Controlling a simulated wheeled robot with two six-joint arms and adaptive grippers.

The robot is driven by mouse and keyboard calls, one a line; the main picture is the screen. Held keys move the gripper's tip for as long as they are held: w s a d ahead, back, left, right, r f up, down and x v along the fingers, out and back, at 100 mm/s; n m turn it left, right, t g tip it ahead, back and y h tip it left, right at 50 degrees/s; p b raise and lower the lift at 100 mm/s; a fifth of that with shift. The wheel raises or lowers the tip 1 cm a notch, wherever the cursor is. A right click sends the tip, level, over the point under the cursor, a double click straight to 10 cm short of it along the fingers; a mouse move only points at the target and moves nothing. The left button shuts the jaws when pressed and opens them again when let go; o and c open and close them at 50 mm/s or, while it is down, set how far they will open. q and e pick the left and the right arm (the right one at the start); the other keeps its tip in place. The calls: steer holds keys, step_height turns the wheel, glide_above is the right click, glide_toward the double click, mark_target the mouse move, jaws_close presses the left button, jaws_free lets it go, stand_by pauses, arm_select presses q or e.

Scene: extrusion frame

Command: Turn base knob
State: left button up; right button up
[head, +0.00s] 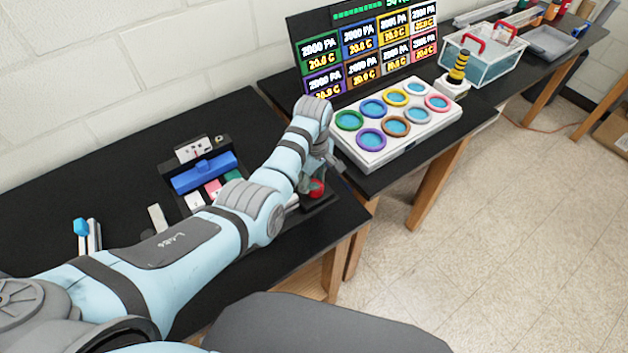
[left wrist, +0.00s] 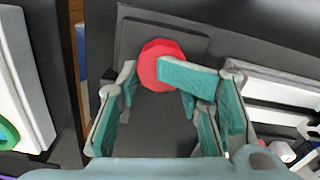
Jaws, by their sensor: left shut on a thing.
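The red knob (head: 317,188) sits on a dark base near the front right corner of the black table. In the left wrist view the knob (left wrist: 158,60) is round and faceted, on a dark grey plate (left wrist: 135,35). My left gripper (head: 318,176) reaches down to it from above. In the left wrist view its teal-padded fingers (left wrist: 157,78) are on both sides of the knob, shut on it. The right finger covers part of the knob's right side. My right gripper is in neither view.
A blue-barred device (head: 205,172) with coloured blocks stands left of my forearm. To the right, past a gap between tables, lies a white panel (head: 372,153) with several coloured rings. A display board (head: 305,50) stands behind it. A black-and-yellow striped post (head: 459,68) is further right.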

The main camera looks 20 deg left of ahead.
arm_select(q)
steer(key=shift+s+d+f, duration=0.15)
steer(key=shift+s+f, duration=0.15)
steer(key=shift+s, duration=0.05)
steer(key=o, duration=1.2)
steer(key=shift+r, duration=0.15)
steer(key=shift+w+r, duration=0.1)
steer(key=shift+r, duration=0.05)
steer(key=shift+r, duration=0.25)
step_height(320, 180, up, 7)
